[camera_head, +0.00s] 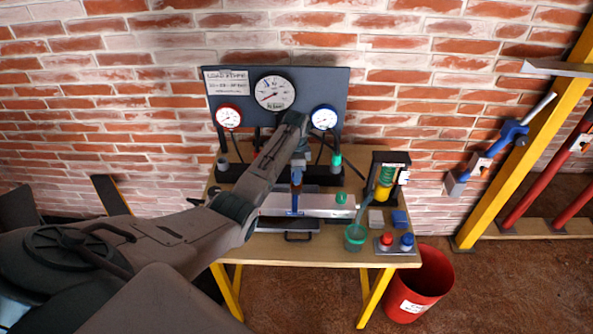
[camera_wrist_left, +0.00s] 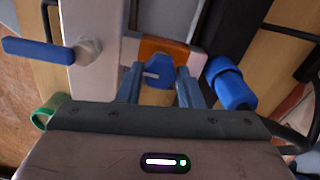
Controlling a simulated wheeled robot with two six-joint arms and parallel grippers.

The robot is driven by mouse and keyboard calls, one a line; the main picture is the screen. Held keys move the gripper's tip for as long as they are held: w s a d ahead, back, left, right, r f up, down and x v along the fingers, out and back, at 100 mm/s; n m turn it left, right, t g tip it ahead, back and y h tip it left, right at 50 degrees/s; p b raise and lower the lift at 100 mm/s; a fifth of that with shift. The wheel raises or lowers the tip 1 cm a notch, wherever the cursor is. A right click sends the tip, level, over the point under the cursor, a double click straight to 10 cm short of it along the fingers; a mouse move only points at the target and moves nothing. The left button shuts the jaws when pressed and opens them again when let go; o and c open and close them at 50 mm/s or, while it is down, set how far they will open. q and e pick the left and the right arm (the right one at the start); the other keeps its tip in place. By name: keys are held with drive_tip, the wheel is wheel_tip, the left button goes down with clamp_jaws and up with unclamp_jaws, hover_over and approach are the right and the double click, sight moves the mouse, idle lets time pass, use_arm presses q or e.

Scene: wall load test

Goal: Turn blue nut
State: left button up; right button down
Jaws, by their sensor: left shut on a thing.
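My left gripper (camera_head: 297,180) reaches down over the bench, in front of the gauge panel. In the left wrist view, its two fingers (camera_wrist_left: 158,88) are shut on the blue nut (camera_wrist_left: 158,73). The nut sits against an orange-brown block (camera_wrist_left: 160,49) on a pale fixture. In the head view my arm and gripper hide most of this spot, so the nut is hard to make out there. How far the nut is turned cannot be told. My right gripper is not in view.
A blue lever (camera_wrist_left: 38,50) and a blue cylinder (camera_wrist_left: 230,85) lie either side of the fingers. The dark panel (camera_head: 340,85) carries three gauges. A green cup (camera_head: 355,238) and a button box (camera_head: 395,243) stand right on the wooden bench (camera_head: 330,255); a red bin (camera_head: 420,285) is beside it.

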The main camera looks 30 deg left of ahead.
use_arm(q)
drive_tip(key=shift+r, duration=0.1)
drive_tip(key=o, duration=1)
drive_tip(key=shift+w+r+b, duration=0.1)
drive_tip(key=shift+r+b, duration=1.35)
drive_tip(key=shift+r, duration=3.95)
